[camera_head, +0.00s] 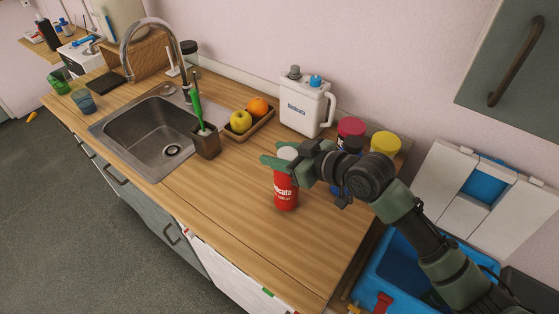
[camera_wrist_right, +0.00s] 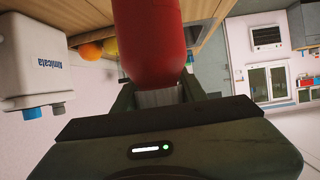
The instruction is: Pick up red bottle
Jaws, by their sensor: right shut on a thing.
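The red bottle (camera_head: 286,190) has a pale cap and white lettering. In the head view it is upright at the counter's right part; I cannot tell whether its base touches the wood. My right gripper (camera_head: 286,161) reaches in from the right and is shut on the bottle's upper part. In the right wrist view the red bottle (camera_wrist_right: 155,40) fills the top middle, between the fingers of the right gripper (camera_wrist_right: 168,95). My left gripper is not in view.
A white jug (camera_head: 304,108) stands behind the bottle. A wooden tray (camera_head: 262,127) with an apple and an orange, a brush holder (camera_head: 207,145) and the sink (camera_head: 150,125) are to the left. Colored-lid jars (camera_head: 385,143) stand behind my right arm. The counter front is clear.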

